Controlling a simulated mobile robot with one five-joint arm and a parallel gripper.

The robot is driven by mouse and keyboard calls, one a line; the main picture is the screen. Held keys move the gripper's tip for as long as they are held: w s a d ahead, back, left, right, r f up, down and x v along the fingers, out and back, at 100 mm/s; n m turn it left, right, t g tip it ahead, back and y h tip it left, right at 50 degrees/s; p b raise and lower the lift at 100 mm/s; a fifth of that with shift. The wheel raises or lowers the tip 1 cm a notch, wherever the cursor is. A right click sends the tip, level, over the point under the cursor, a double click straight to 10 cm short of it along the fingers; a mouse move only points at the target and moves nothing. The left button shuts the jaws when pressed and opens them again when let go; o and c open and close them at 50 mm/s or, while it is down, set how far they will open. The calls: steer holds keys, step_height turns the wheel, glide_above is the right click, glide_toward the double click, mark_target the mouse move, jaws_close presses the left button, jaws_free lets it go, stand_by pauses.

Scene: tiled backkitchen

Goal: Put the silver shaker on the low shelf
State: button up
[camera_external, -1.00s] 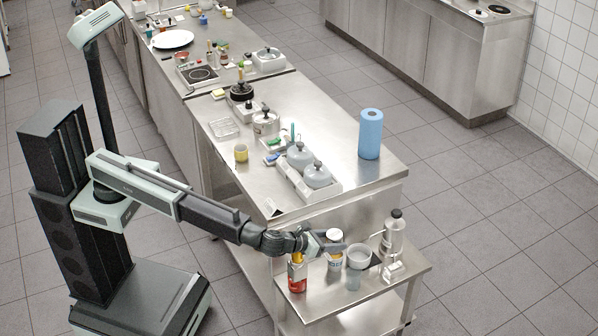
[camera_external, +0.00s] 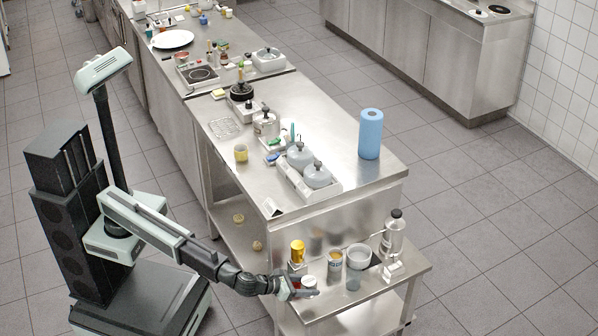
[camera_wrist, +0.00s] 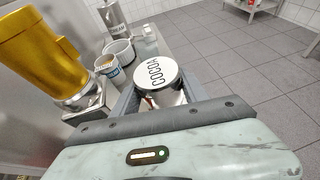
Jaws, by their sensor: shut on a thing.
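The shaker shows in the wrist view as a round white lid marked COCOA (camera_wrist: 158,74), with a little of its body below. My gripper (camera_wrist: 160,99) is shut on it, one finger on each side. In the external view my gripper (camera_external: 299,289) holds the shaker (camera_external: 309,283) at the near left corner of the low side table's top (camera_external: 345,303). I cannot tell whether the shaker's base touches the top. A lower shelf (camera_external: 352,323) shows partly beneath that top; I cannot tell which level is the low shelf.
The top's front right part is clear.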

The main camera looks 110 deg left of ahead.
steer(key=shift+f+b, duration=2.6)
steer(key=shift+f, duration=0.85)
steer(key=o, duration=1.5)
steer(key=shift+r, duration=0.1)
steer(key=shift+r, duration=0.15)
steer(key=p+v, duration=0.5)
steer(key=v, duration=0.7)
steer(key=shift+r, duration=0.1)
